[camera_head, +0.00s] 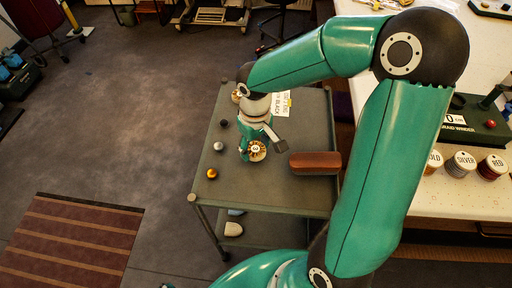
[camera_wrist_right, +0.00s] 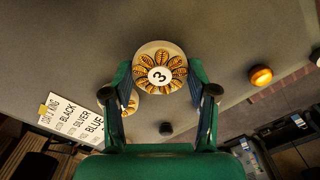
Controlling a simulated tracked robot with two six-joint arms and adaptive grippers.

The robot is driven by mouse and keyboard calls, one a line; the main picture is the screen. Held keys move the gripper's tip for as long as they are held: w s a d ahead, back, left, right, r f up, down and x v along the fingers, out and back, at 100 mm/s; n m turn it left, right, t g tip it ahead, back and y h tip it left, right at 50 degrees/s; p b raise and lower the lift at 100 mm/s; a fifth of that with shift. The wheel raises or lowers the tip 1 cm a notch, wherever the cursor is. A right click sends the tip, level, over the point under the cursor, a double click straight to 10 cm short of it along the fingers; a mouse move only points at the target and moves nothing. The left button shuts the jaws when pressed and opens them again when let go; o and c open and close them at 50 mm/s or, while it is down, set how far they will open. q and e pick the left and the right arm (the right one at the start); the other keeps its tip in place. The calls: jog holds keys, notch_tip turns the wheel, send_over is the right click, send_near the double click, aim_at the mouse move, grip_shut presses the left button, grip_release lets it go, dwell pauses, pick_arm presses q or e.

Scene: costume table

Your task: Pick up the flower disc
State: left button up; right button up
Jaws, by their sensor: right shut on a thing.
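A round flower disc (camera_wrist_right: 160,52) with dark-and-gold petals and a white centre marked 3 is between the fingers of my right gripper (camera_wrist_right: 161,76) in the right wrist view. The gripper is shut on it. In the head view the disc (camera_head: 257,151) shows at my right gripper (camera_head: 255,146), over the dark cart top. Whether it touches the top I cannot tell. A second patterned disc (camera_wrist_right: 131,104) is partly hidden behind the left finger in the wrist view. My left gripper is not in view.
On the cart (camera_head: 285,202) are black (camera_head: 223,123), silver (camera_head: 218,146) and amber (camera_head: 212,173) knobs, a brown block (camera_head: 315,162) and a lettered card (camera_head: 281,103). A white table (camera_head: 456,207) with labelled spools (camera_head: 461,164) stands right. The cart's front is clear.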

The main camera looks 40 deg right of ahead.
aim_at(255, 149)
notch_tip(255, 149, up, 18)
jog(key=p, duration=0.1)
jog(key=shift+r, duration=0.25)
